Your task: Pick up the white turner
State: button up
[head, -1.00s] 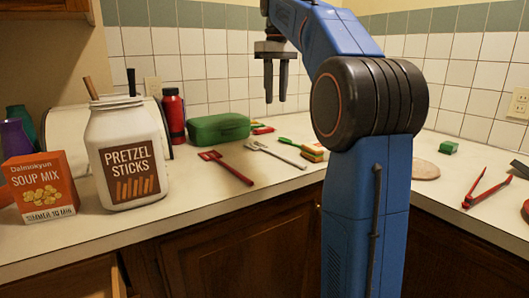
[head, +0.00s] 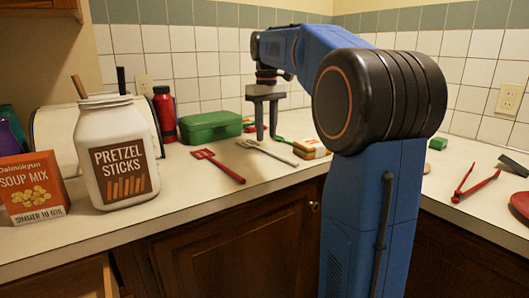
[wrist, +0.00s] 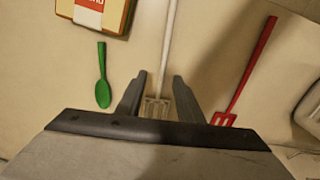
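The white turner (head: 268,152) lies flat on the counter in the head view, between a red turner and a small packaged item. In the wrist view its pale handle (wrist: 170,40) runs up the picture, and its slotted head lies lower down between my two fingers. My gripper (head: 267,137) is open and points down over the turner. In the wrist view its fingertips (wrist: 160,76) stand apart, one on each side of the turner. I cannot tell the exact height of the fingertips above the counter.
A red turner (wrist: 245,75) lies right of my fingers and a green spoon (wrist: 103,75) left in the wrist view. The packaged item (head: 311,148) is nearby. A green case (head: 209,126), red bottle (head: 165,115) and pretzel jar (head: 117,150) stand further left.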

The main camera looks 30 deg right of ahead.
aim_at(264, 148)
jog(key=shift+w+a+f, duration=0.15)
jog(key=shift+f, duration=0.95)
jog(key=shift+w+a+f, duration=0.1)
jog(key=shift+w+f, duration=0.05)
jog(key=shift+f, duration=0.95)
grip_shut()
